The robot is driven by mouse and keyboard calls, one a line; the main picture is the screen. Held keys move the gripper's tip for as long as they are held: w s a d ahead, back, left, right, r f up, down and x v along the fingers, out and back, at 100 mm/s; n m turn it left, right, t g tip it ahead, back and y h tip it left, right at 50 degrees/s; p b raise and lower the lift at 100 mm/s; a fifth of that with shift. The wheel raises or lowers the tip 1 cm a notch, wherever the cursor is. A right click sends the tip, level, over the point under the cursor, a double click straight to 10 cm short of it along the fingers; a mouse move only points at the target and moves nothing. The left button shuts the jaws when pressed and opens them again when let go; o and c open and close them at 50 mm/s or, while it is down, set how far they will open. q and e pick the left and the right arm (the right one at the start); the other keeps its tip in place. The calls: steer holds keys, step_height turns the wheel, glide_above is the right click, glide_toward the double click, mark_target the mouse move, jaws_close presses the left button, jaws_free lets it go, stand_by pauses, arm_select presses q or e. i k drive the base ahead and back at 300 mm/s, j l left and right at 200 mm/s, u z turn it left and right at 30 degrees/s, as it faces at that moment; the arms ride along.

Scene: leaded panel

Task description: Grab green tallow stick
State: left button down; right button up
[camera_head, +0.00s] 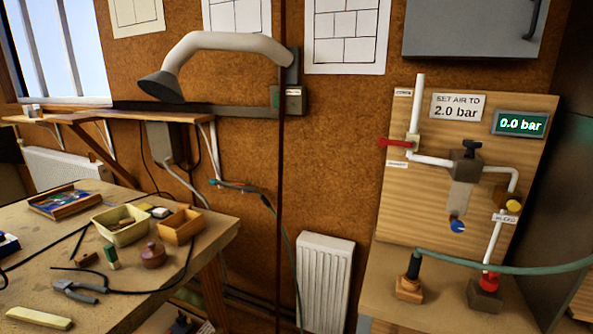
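A small green stick (111,256), which looks like the green tallow stick, stands on the wooden workbench (190,262) at the left. It is just in front of a cream tray (121,226) and left of a brown lidded pot (153,255). It appears apart from both and nothing covers it. Neither of my grippers shows in the head view.
Grey pliers (80,290), a pale yellow bar (38,318), an orange wooden box (181,227) and dark strips (130,292) lie around it. A white radiator (324,280) and an air-pressure board (455,190) stand to the right.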

mark_target(110, 251)
steer(key=k+u, duration=0.15)
steer(key=u, duration=2.55)
steer(key=l, duration=0.65)
steer(key=i+l, duration=0.15)
steer(key=l, duration=1.1)
